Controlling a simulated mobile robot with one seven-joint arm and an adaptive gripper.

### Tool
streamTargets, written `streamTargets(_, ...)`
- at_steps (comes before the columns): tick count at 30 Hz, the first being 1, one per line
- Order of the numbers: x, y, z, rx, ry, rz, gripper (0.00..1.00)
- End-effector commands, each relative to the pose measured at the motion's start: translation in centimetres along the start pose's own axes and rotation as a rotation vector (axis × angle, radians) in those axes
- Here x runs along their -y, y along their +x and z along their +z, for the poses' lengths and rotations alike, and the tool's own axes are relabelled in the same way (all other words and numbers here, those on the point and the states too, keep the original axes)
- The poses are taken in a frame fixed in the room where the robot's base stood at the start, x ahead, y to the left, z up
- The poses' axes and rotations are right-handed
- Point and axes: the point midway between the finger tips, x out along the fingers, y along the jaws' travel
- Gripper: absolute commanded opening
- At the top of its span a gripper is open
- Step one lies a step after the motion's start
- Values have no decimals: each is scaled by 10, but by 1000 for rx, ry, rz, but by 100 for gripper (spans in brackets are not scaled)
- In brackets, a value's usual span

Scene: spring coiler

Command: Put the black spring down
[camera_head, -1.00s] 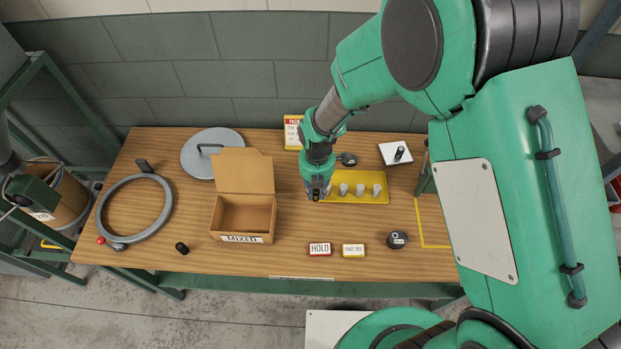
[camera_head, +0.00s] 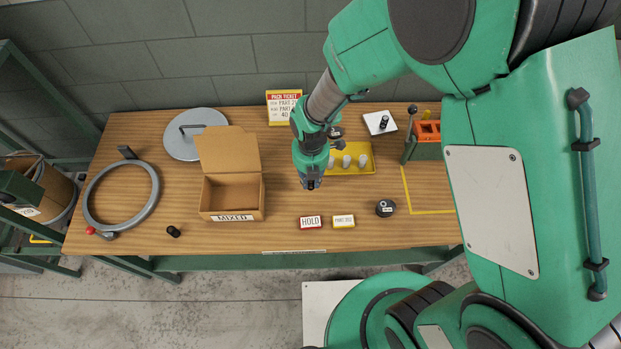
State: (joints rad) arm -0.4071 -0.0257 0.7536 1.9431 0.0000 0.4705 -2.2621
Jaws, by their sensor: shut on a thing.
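My gripper (camera_head: 311,184) points down over the middle of the wooden table, just in front of the left end of the yellow tray. It is shut on a small dark thing at its fingertips, which I take to be the black spring; the fingers hide most of it. I cannot tell its height above the table. The yellow tray (camera_head: 368,171) holds several pale grey cylinders, and my gripper hides its left end. A separate black cylinder (camera_head: 383,122) stands upright on a white pad (camera_head: 373,130) at the back right.
An open cardboard box marked MIXED (camera_head: 206,199) stands to the left. HOLD (camera_head: 311,222) and yellow-edged (camera_head: 343,221) labels lie in front, with a black round gauge (camera_head: 385,208) to their right. A grey ring (camera_head: 153,190) and a small black cylinder (camera_head: 173,231) lie at left.

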Motion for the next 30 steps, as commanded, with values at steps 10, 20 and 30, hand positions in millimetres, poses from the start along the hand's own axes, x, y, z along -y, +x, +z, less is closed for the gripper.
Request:
streamTargets(10,0,0,0,0,0,0,0)
streamTargets(20,-1,-30,1,2,0,3,0)
streamTargets(30,-1,-86,1,2,0,3,0)
